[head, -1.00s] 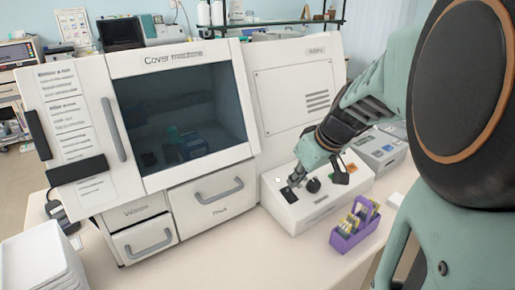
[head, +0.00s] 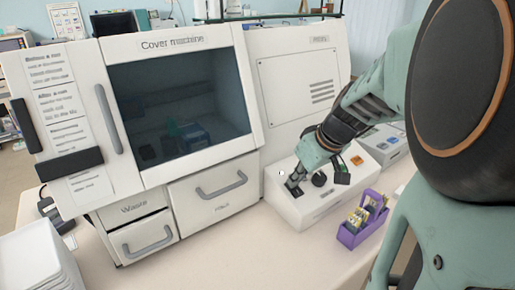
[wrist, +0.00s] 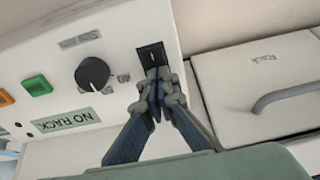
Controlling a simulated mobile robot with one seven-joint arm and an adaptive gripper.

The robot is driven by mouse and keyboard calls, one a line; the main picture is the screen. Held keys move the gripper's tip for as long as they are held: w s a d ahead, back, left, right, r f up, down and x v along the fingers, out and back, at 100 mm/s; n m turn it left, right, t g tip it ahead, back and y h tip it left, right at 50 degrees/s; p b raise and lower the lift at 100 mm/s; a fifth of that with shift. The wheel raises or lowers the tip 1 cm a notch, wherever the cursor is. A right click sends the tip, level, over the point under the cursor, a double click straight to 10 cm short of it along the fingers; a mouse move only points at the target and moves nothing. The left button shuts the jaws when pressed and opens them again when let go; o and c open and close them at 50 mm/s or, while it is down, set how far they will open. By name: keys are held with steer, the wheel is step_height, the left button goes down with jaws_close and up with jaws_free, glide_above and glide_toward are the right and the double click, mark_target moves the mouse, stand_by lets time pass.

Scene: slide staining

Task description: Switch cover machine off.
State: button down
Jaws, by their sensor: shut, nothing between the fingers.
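The cover machine (head: 158,66) is a large white cabinet with a dark window. Its low white control box (head: 310,212) stands at its right front. In the wrist view the box's panel (wrist: 110,30) carries a black rocker switch (wrist: 151,54), a black knob (wrist: 92,73), a green button (wrist: 37,86), an orange button and a "NO RACK" label (wrist: 65,120). My gripper (wrist: 158,76) is shut and empty. Its fingertips are at the lower end of the switch and partly hide it; whether they touch it is unclear. In the head view my gripper (head: 294,185) points down at the box's left part.
A purple rack (head: 352,236) with slides stands just right of the control box. Drawers with grey handles (head: 222,190) are to the left. A second grey box (head: 384,146) is behind at the right. White trays (head: 38,262) lie at the front left.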

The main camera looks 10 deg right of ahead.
steer(key=shift+a+f, duration=0.1)
steer(key=shift+f, duration=0.2)
steer(key=shift+s+f, duration=0.1)
steer(key=shift+s, duration=0.05)
steer(key=shift+s+d+b, duration=0.35)
steer(key=shift+s+b, duration=0.1)
steer(key=shift+s, duration=0.05)
